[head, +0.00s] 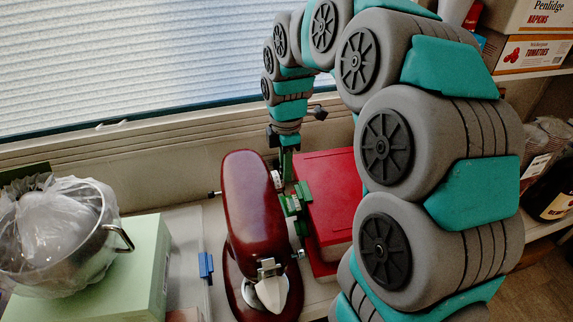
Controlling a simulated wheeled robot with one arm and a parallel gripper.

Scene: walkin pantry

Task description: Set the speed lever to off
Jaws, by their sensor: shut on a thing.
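A dark red stand mixer (252,205) stands on the counter, with a silver attachment hub (268,284) at its near end. My gripper (288,205) reaches down from above to the right side of the mixer head. Its green fingers are shut close against that side, on what seems to be the speed lever. The lever itself is mostly hidden by the fingers, so I cannot tell its setting. A thin rod with a black tip (213,193) sticks out of the mixer's left side.
Red boxes (332,190) stand close to the right of the mixer and gripper. At left, a metal pot with a plastic bag (55,225) rests on a pale green box (100,275). A blue clip (205,268) is left of the mixer. A window blind (120,60) is behind.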

